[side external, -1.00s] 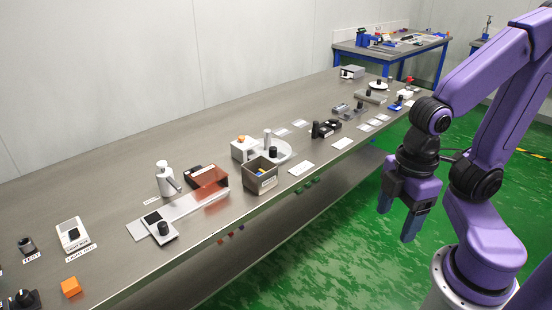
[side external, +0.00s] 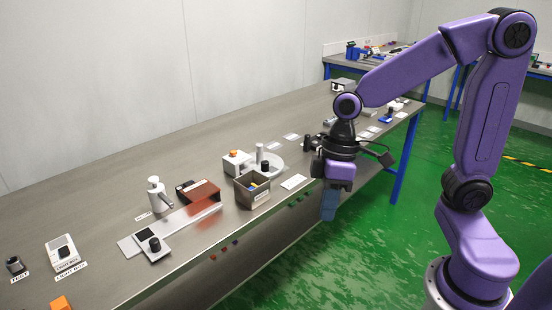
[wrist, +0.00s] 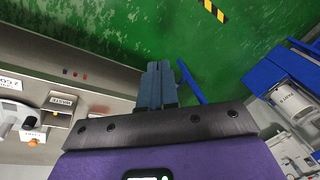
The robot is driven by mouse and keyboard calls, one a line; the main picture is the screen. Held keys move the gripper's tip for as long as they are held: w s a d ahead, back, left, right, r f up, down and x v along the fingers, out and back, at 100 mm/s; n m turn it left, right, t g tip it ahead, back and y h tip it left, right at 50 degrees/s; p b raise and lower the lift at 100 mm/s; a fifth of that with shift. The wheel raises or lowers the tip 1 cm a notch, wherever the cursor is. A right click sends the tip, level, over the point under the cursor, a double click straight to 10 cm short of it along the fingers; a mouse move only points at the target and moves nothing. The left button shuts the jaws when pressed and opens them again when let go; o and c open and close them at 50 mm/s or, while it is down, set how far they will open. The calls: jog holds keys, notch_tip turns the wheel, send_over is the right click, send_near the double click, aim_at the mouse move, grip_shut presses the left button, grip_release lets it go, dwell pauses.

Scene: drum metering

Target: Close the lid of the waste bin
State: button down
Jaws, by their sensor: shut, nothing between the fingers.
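The waste bin (side external: 253,196) is a small grey-brown box with a pale label, near the front edge of the bench. Its top looks open, with yellow and blue bits inside; I cannot clearly make out its lid. In the wrist view a labelled box that looks like the bin (wrist: 57,119) is at the left. My gripper (side external: 328,214) is shut and empty, pointing down, to the right of the bin and apart from it. In the wrist view its fingers (wrist: 154,70) are together over the green floor.
A white device with an orange knob (side external: 236,163) and a round pale dish (side external: 273,166) stand behind the bin. A reddish clear cover (side external: 203,192) and a white pump bottle (side external: 156,194) are to its left. The steel bench (side external: 110,190) has free room at the back.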

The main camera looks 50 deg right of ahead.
jog(key=w+d+m+t+y, duration=0.1)
jog(key=w+d+m+y, duration=0.2)
jog(key=w, duration=1)
jog(key=w+d+f+m+t, duration=0.2)
jog(key=w+d, duration=0.4)
jog(key=d, duration=0.3)
jog(key=w+d+f+m+t+h, duration=0.1)
jog(key=w+d+m+t, duration=0.15)
jog(key=w+d, duration=0.4)
jog(key=w+d+f+m+t, duration=0.1)
jog(key=w+d+f+m, duration=0.2)
jog(key=d, duration=0.8)
send_near(276, 168)
jog(key=w+f, duration=0.3)
jog(key=a, duration=0.1)
jog(key=w+a, duration=0.1)
jog(key=shift+w+a+f+n, duration=0.15)
jog(key=shift+a+n, duration=0.1)
jog(key=shift+a, duration=0.1)
jog(key=shift+w+a, duration=0.15)
jog(key=shift+a, duration=0.45)
jog(key=a, duration=0.9)
jog(key=shift+a, duration=0.4)
